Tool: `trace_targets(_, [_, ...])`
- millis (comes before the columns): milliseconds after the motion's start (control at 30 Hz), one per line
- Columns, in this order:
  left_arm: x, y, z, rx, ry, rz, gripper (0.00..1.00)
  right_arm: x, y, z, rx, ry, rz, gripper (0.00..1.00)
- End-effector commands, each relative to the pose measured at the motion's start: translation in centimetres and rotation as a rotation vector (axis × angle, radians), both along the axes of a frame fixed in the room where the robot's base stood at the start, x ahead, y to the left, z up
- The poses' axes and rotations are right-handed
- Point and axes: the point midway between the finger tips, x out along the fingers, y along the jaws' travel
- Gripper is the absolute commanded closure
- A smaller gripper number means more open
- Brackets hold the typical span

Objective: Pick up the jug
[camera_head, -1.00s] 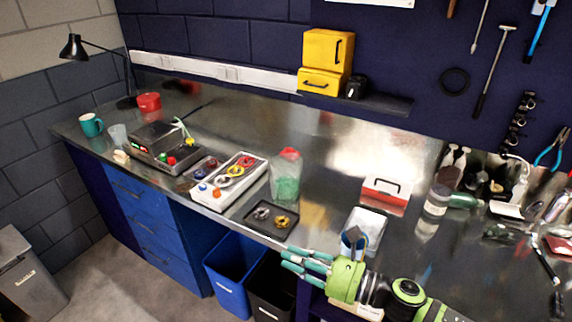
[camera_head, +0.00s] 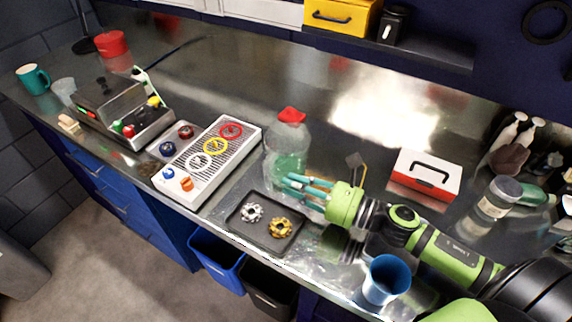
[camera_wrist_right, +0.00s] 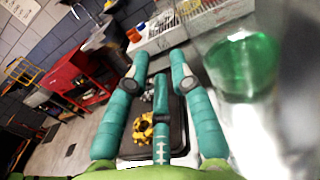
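The jug (camera_head: 288,140) is clear, with a red cap and green liquid in its lower part. It stands upright on the metal bench, behind the black tray. My right gripper (camera_head: 298,187) reaches in from the right, its teal fingers at the jug's lower right side and overlapping its base in the head view. In the right wrist view the fingers (camera_wrist_right: 160,75) are spread with nothing held between them. The jug (camera_wrist_right: 243,65) is to their right there, outside the fingers. I cannot tell whether a finger touches it. My left gripper is not in view.
The black tray (camera_head: 247,238) with silver and gold cogs lies in front of the jug. A white panel with coloured rings (camera_head: 190,192) is to its left. A blue cup (camera_head: 386,280) stands near the front edge, and a red-white box (camera_head: 425,172) is to the right. The bench behind is clear.

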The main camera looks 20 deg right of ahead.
Motion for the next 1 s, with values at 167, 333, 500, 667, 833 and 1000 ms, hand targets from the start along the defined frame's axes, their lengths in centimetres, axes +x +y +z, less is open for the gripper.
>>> trace_targets(167, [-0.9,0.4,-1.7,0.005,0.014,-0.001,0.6,0.2,0.1,-1.7,0.001,-0.001,0.0,0.77])
trace_targets(333, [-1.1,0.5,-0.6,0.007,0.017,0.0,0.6,1.2,0.9,-1.2,0.001,-0.002,-0.001,0.77])
trace_targets(500, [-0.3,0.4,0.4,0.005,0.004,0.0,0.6,2.2,1.9,-1.0,0.002,-0.002,0.0,0.77])
trace_targets(667, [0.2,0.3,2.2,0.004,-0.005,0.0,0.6,3.9,3.3,-0.5,0.003,-0.002,0.0,0.77])
trace_targets(833, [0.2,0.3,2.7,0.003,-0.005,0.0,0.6,5.2,4.5,-1.0,0.002,-0.001,-0.001,0.77])
trace_targets(1000, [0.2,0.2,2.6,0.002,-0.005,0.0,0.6,5.3,4.7,-1.3,0.001,0.001,0.0,0.77])
